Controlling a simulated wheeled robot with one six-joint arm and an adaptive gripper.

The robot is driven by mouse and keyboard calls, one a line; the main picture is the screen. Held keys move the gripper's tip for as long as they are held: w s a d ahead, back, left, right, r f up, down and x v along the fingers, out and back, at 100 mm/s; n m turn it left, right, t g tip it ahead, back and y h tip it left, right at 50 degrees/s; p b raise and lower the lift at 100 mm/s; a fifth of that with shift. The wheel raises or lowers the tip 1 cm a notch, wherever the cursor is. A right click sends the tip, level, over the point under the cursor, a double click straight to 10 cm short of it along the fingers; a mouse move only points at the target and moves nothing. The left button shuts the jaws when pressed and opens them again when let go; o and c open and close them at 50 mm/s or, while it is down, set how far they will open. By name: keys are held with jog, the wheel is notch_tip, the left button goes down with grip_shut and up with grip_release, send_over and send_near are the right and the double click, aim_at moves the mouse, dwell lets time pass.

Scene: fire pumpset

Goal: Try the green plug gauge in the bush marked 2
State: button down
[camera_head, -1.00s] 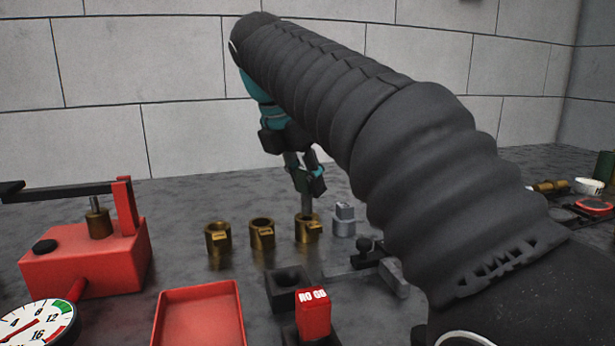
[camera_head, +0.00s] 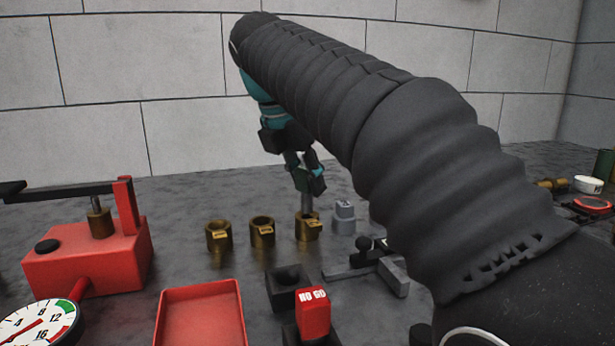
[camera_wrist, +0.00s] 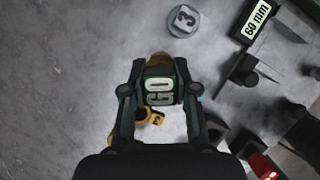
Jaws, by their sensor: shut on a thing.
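My gripper (camera_head: 308,180) is shut on the green plug gauge (camera_wrist: 160,90), which reads GO in the wrist view. The gauge's grey pin (camera_head: 307,201) points down at the rightmost of three brass bushes (camera_head: 308,230). The pin's lower end meets the bush's mouth in the head view; how far it is inside, I cannot tell. That bush is mostly hidden under the gauge in the wrist view (camera_wrist: 150,116). The middle bush (camera_head: 262,234) and left bush (camera_head: 218,238) stand upright to its left. The marks on the bush tags are too small to read.
A grey stepped piece (camera_head: 343,219) stands right of the bushes; its top reads 3 in the wrist view (camera_wrist: 184,18). In front are a black holder (camera_head: 288,285), a red NO GO gauge (camera_head: 313,312) and a red tray (camera_head: 202,290). A red fixture (camera_head: 85,260) is at left.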

jog(key=shift+f+b, duration=0.35)
jog(key=shift+f, duration=0.35)
dwell(1.6)
jog(key=shift+r, duration=0.1)
jog(key=shift+r, duration=0.4)
jog(key=shift+r+p, duration=0.35)
jog(key=shift+r, duration=0.25)
jog(key=shift+r, duration=0.35)
jog(key=shift+r, duration=0.5)
